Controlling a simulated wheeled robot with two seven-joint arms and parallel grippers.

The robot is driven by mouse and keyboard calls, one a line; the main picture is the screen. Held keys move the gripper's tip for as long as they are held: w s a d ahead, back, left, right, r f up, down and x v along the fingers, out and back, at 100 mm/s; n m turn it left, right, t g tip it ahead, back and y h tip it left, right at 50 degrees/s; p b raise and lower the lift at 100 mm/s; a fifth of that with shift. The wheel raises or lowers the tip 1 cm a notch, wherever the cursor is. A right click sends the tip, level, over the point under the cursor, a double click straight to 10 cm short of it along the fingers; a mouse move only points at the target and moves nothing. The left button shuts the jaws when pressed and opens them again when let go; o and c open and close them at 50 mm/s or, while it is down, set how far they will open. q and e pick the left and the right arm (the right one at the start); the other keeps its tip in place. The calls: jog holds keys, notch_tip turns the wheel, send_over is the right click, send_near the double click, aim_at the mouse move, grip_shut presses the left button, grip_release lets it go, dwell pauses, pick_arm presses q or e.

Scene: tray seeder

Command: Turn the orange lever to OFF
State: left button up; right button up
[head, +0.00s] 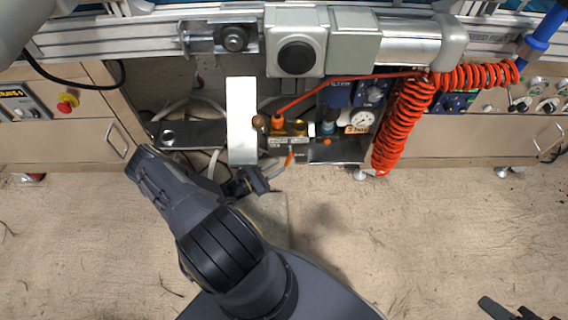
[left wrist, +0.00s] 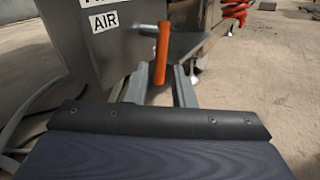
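In the head view a small orange piece that looks like the lever (head: 290,159) shows below the brass valve fittings. My left gripper (left wrist: 161,82) is open, one grey finger on each side of the lever's lower part in the picture. I cannot tell whether a finger touches it. In the head view my left gripper (head: 264,178) is just below and left of the lever. Dark parts, probably my right gripper (head: 508,310), show at the lower right edge.
A coiled red hose (head: 403,125) hangs right of the valve area, near a pressure gauge (head: 360,122). A pale upright plate (head: 241,120) stands left of the valve. A metal rail (head: 405,48) crosses above. The floor (head: 420,240) in front is clear.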

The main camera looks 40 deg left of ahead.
aim_at(288, 163)
pick_arm(q)
jog(key=shift+x, duration=1.5)
grip_shut()
jog(key=shift+f+b, duration=0.2)
jog(key=shift+b, duration=0.4)
jog(key=t+b, duration=0.1)
jog(key=b, duration=0.1)
jog(key=f+n+t+b, duration=0.1)
jog(key=shift+w+d+b, duration=0.2)
jog(key=shift+d+b, duration=0.1)
jog(key=shift+b, duration=0.1)
jog(key=shift+w+d+r+n+t+b, duration=0.1)
jog(key=shift+r+n+t+b, duration=0.2)
jog(key=shift+n, duration=0.1)
grip_release()
